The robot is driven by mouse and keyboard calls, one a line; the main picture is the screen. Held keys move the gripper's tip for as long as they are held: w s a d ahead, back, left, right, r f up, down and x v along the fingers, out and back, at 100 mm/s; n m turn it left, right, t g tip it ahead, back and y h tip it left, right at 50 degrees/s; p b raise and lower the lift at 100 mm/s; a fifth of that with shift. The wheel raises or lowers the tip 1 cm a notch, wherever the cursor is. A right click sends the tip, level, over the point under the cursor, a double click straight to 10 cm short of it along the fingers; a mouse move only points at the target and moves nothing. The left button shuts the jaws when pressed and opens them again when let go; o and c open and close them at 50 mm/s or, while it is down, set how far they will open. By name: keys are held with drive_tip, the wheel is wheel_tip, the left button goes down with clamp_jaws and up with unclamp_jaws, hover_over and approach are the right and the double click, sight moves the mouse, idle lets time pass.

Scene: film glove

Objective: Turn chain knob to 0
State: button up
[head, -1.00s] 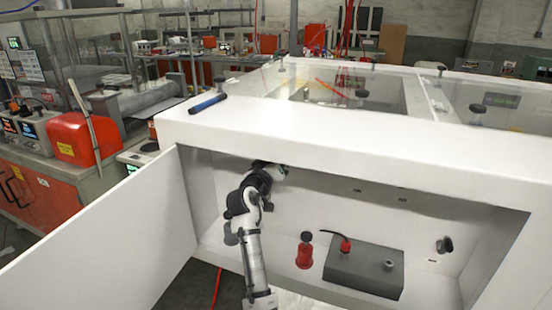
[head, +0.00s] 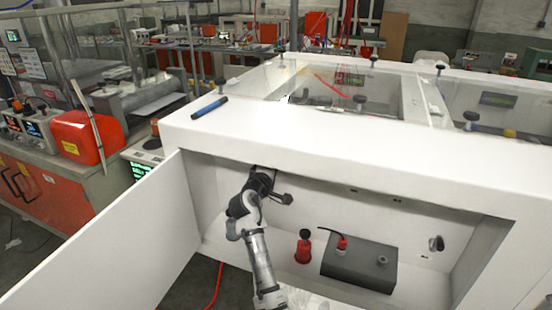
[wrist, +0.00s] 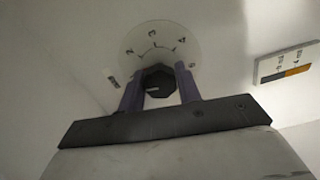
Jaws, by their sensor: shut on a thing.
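The knob (wrist: 157,86) is dark and faceted, with a short pale mark on its face. It sits on a round white dial plate (wrist: 152,36) with numbers and a curved line at the top of the wrist view. My gripper (wrist: 160,74) has its two purple-grey fingers on either side of the knob and is shut on it. The numbers are too blurred to read surely, so the setting cannot be told. In the head view my arm reaches into the white cabinet (head: 330,140); the knob is not clearly visible there.
A grey box (head: 358,265) and a red bottle with a black top (head: 303,250) stand on the cabinet floor right of my arm. The open cabinet door (head: 110,240) is at the left. A small label plate (wrist: 286,64) is right of the dial.

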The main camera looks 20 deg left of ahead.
drive_tip(key=shift+n+p, duration=0.45)
drive_tip(key=shift+n, duration=0.35)
drive_tip(key=o, duration=1)
drive_tip(key=shift+c, duration=0.2)
drive_tip(key=s+b, duration=0.3)
drive_tip(key=s, duration=1.1)
drive_tip(key=shift+a+b, duration=0.25)
drive_tip(key=shift+b, duration=0.15)
drive_tip(key=shift+w, duration=0.1)
